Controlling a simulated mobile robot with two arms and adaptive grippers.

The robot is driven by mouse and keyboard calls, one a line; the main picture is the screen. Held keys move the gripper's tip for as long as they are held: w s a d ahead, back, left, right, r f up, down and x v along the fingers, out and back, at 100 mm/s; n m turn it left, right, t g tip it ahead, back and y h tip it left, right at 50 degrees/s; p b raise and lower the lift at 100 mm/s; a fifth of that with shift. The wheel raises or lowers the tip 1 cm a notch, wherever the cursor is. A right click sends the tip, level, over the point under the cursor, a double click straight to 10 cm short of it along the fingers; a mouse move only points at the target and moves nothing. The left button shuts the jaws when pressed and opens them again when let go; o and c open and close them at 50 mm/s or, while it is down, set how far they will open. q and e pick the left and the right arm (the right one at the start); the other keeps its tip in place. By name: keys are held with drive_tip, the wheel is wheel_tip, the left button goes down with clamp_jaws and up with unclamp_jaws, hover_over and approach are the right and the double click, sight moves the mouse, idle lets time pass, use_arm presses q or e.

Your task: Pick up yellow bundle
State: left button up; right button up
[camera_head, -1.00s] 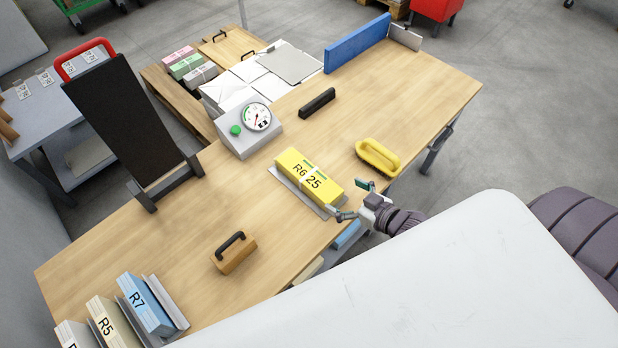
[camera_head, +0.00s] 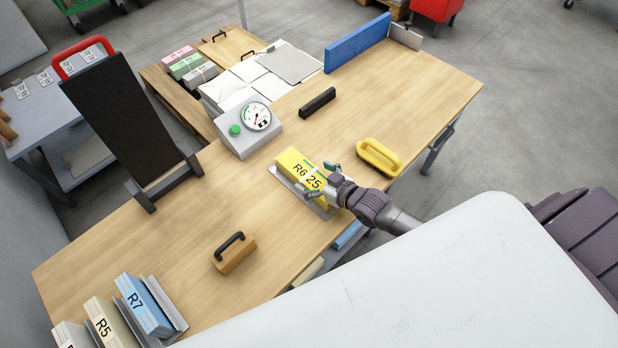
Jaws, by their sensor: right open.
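The yellow bundle (camera_head: 292,162), marked R6 25 with a white band, lies on a thin grey metal plate (camera_head: 282,179) on the wooden table (camera_head: 185,236). My right gripper (camera_head: 318,180) is open at the bundle's near right end. Its fingers appear to be on either side of that end, and they partly cover it. I cannot tell whether they touch the bundle. My left gripper is not in view.
A wooden block with a handle (camera_head: 233,253) and upright bundles (camera_head: 141,306) are at the left front.

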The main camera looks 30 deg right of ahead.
sight(311, 176)
drive_tip(key=c, duration=1.7)
drive_tip(key=shift+r, duration=0.15)
drive_tip(key=shift+c, duration=0.8)
drive_tip(key=shift+r, duration=0.6)
drive_tip(key=r, duration=0.1)
drive_tip(key=w+r, duration=0.1)
drive_tip(key=r, duration=0.1)
drive_tip(key=shift+a+r, duration=0.2)
drive_tip(key=shift+r, duration=0.05)
drive_tip(key=w+a+r+b, duration=0.1)
drive_tip(key=w+a+r, duration=0.4)
drive_tip(key=w, duration=0.4)
drive_tip(key=shift+w+a+r, duration=0.15)
drive_tip(key=shift+r, duration=0.5)
